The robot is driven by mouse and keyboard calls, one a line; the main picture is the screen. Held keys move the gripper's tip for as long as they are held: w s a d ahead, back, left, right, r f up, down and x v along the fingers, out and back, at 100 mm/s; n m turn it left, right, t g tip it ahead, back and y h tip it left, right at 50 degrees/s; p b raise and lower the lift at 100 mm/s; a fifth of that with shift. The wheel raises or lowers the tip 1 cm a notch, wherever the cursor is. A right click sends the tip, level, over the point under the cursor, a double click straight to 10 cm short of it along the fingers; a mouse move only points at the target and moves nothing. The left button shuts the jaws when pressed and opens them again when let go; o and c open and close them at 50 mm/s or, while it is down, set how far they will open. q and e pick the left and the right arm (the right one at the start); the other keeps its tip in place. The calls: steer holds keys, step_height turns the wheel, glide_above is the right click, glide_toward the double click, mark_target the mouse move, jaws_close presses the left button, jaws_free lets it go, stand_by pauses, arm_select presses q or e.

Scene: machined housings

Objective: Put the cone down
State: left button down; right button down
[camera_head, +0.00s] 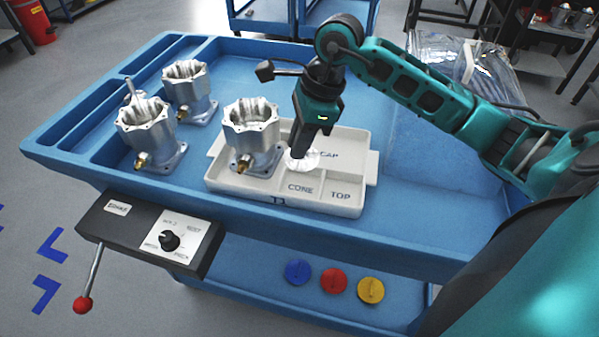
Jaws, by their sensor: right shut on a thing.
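My right gripper (299,155) points down over the white tray (343,207) and is shut on a shiny whitish piece (306,161), which I take to be the cone. The piece is at the tray, just above the compartment marked CONE. The fingers hide part of it, and I cannot tell whether it touches the tray floor. The tray also has compartments marked CAP and TOP. A machined housing (251,134) with a brass fitting stands on the left part of the tray. My left gripper is not in view.
Two more housings (190,90) (150,131) stand on the blue cart (400,235) at the left. A control box (150,228) with a red-knobbed lever hangs on the front. Blue, red and yellow discs (333,281) lie on the lower shelf. Clear wrap (455,65) is behind my right arm.

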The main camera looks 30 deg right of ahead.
mark_target(299, 161)
step_height(299, 161, down, 3)
steer(key=shift+f, duration=1.1)
steer(key=shift+w+f+b, duration=0.1)
steer(key=shift+f+b, duration=0.2)
steer(key=shift+f, duration=1.3)
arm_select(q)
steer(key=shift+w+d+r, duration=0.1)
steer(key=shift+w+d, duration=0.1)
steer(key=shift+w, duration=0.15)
arm_select(e)
steer(key=shift+f, duration=0.2)
steer(key=c, duration=1.1)
jaws_free()
steer(key=shift+r, duration=0.1)
